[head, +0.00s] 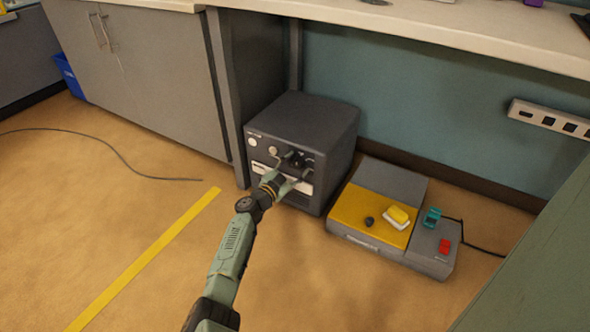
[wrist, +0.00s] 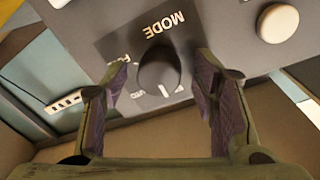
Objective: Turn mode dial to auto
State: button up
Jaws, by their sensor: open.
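The dark box-shaped machine (head: 318,118) stands on the floor under the counter, with its control panel facing me. In the wrist view the black mode dial (wrist: 159,70) sits on the panel below the upside-down word MODE (wrist: 163,24). A white mark shows at the dial's lower edge. The small labels around it are partly hidden and I cannot read them all. My gripper (wrist: 162,88) is open, with one finger on each side of the dial and a gap to both. In the head view my gripper (head: 294,168) is at the panel and covers part of it.
A pale round knob (wrist: 278,23) is beside the dial. A grey and yellow unit (head: 365,222) with a yellow block, a teal part and a red button stands right of the machine. A black cable (head: 110,145) lies on the floor at left. The floor in front is clear.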

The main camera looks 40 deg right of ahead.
jog(key=shift+c, duration=0.4)
jog(key=c, duration=1.1)
